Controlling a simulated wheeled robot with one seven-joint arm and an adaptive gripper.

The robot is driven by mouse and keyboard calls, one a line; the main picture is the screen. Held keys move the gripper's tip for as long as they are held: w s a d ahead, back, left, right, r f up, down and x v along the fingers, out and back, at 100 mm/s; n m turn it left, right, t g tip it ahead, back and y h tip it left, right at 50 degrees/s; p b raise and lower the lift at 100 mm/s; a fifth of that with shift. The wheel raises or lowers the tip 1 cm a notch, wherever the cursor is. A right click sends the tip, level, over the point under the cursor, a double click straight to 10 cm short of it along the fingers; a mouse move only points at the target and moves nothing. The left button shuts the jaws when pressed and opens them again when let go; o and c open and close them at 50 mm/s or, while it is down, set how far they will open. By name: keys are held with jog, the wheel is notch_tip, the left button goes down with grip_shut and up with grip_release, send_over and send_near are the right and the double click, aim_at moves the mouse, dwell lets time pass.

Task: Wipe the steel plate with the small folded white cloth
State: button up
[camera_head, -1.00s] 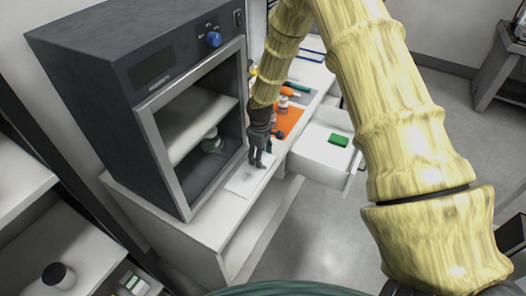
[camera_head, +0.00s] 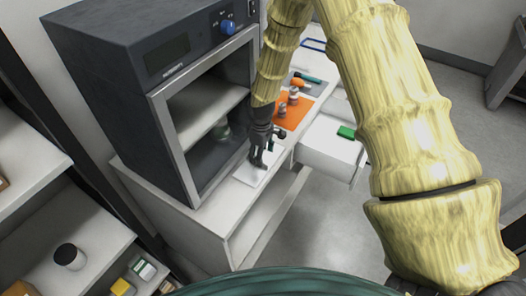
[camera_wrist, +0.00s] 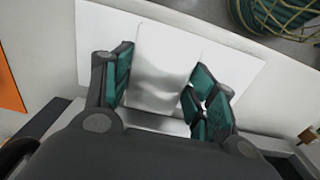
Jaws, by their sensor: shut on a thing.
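The steel plate (camera_head: 247,177) lies flat and pale on the white counter in front of the open oven-like cabinet. In the wrist view the plate (camera_wrist: 101,38) extends to both sides beneath the cloth. My gripper (camera_head: 260,164) is low over the plate, pointing down. In the wrist view my gripper (camera_wrist: 158,92) has its teal-padded fingers on either side of the small folded white cloth (camera_wrist: 160,62), shut on it. The cloth looks light with grey shading and covers the plate's middle. I cannot tell whether it presses on the plate. The head view barely shows the cloth.
The dark cabinet (camera_head: 150,75) stands open directly left of my gripper. An orange mat (camera_head: 293,113) with small bottles lies behind it. An open drawer (camera_head: 325,150) holding a green item (camera_head: 346,132) juts out to the right. Shelves (camera_head: 75,255) stand at lower left.

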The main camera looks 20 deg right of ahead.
aim_at(252, 171)
jog(key=shift+s+a+f, duration=0.1)
jog(key=shift+s+a, duration=1.05)
jog(key=shift+a, duration=0.2)
jog(key=shift+s+a, duration=0.95)
jog(key=shift+a, duration=0.3)
jog(key=shift+p, duration=0.3)
jog(key=shift+r+p, duration=1.8)
jog(key=shift+r, duration=1.35)
jog(key=shift+r+p, duration=0.95)
jog(key=shift+r, duration=0.5)
